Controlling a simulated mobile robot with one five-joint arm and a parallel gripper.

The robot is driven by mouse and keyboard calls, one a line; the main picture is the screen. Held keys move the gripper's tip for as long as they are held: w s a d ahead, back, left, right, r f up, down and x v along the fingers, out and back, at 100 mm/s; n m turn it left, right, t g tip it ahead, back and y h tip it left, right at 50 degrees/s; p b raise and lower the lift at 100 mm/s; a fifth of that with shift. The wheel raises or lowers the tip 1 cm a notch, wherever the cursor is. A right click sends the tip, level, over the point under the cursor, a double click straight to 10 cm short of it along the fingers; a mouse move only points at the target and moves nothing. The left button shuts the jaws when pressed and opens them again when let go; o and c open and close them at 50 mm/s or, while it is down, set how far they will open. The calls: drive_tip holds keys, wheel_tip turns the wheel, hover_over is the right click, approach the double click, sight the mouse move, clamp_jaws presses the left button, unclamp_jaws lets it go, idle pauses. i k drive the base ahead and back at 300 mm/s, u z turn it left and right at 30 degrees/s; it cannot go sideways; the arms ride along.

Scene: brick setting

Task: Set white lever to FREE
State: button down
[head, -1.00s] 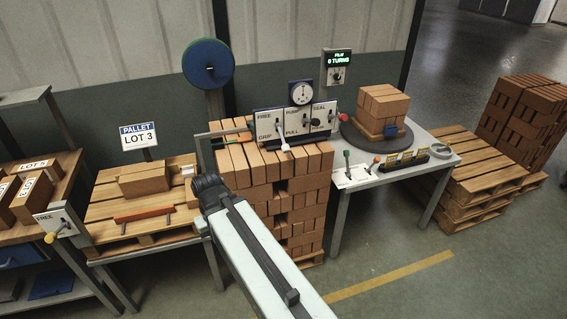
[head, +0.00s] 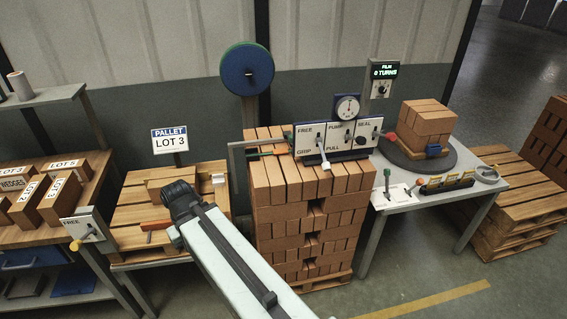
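The white lever (head: 323,157) is on the control panel (head: 309,136) marked FREE at the top and GRIP at the bottom. Its white-tipped handle points down, on the GRIP side, and hangs in front of the brick stack. My arm reaches up from the bottom of the head view and ends at a dark joint over the left pallet, well left of and below the lever. My gripper does not show; it is hidden beyond that joint. Nothing of mine touches the lever.
A brick stack (head: 290,222) stands below the panel. Other levers sit on the PUSH/PULL (head: 341,137) and SEAL (head: 367,133) panels. A second FREE panel (head: 92,232) with a yellow-knobbed lever is at the left. The right table (head: 462,201) holds a green-knobbed lever (head: 387,180) and a turntable.

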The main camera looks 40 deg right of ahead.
sight(326, 165)
drive_tip(key=u, duration=0.5)
drive_tip(key=i, duration=0.95)
drive_tip(key=u, duration=0.15)
